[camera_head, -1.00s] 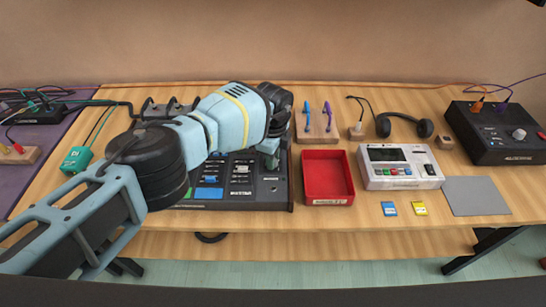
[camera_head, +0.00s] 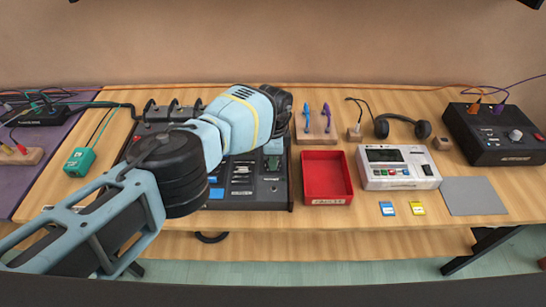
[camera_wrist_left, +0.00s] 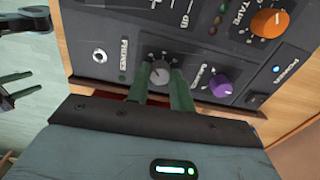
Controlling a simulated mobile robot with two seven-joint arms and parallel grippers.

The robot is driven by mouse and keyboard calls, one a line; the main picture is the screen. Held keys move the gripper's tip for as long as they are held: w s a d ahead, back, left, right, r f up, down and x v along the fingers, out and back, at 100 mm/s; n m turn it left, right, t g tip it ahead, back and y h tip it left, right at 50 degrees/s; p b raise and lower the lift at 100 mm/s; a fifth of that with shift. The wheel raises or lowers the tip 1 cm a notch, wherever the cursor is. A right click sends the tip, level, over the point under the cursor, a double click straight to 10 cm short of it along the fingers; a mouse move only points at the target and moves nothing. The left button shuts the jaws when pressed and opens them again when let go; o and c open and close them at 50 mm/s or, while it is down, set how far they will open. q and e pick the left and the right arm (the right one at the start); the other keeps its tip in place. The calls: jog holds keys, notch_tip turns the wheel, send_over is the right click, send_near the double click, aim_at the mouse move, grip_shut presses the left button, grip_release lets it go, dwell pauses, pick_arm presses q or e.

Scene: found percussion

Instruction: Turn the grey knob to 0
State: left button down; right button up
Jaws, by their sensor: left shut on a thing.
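The grey knob (camera_wrist_left: 160,72) sits on the dark mixer panel (camera_wrist_left: 115,65) next to the word PHONES in the left wrist view. My left gripper (camera_wrist_left: 160,88) is shut on it, one green finger on each side. The pointer mark is too small to read. In the head view the left gripper (camera_head: 273,146) is over the right part of the black mixer (camera_head: 273,190), and the grey knob is hidden there. My right gripper (camera_wrist_left: 18,87) shows at the left edge of the left wrist view, fingers apart and empty, away from the panel.
A purple knob (camera_wrist_left: 221,85) and an orange knob (camera_wrist_left: 270,22) are close to the grey one. In the head view, a red tray (camera_head: 328,203) lies right of the mixer. Beyond it are a white device (camera_head: 375,182) and a grey mat (camera_head: 473,195).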

pick_arm(q)
jog(key=shift+w+r, duration=0.15)
jog(key=shift+r, duration=0.05)
jog(key=c, duration=1.4)
grip_release()
jog(key=shift+o, duration=0.8)
jog(key=shift+f, duration=0.1)
notch_tip(320, 180, up, 3)
jog(key=shift+p, duration=0.35)
jog(key=shift+r, duration=2.45)
pick_arm(e)
jog(key=shift+w+d+r, duration=0.1)
jog(key=shift+w+r, duration=0.25)
jog(key=shift+r, duration=0.05)
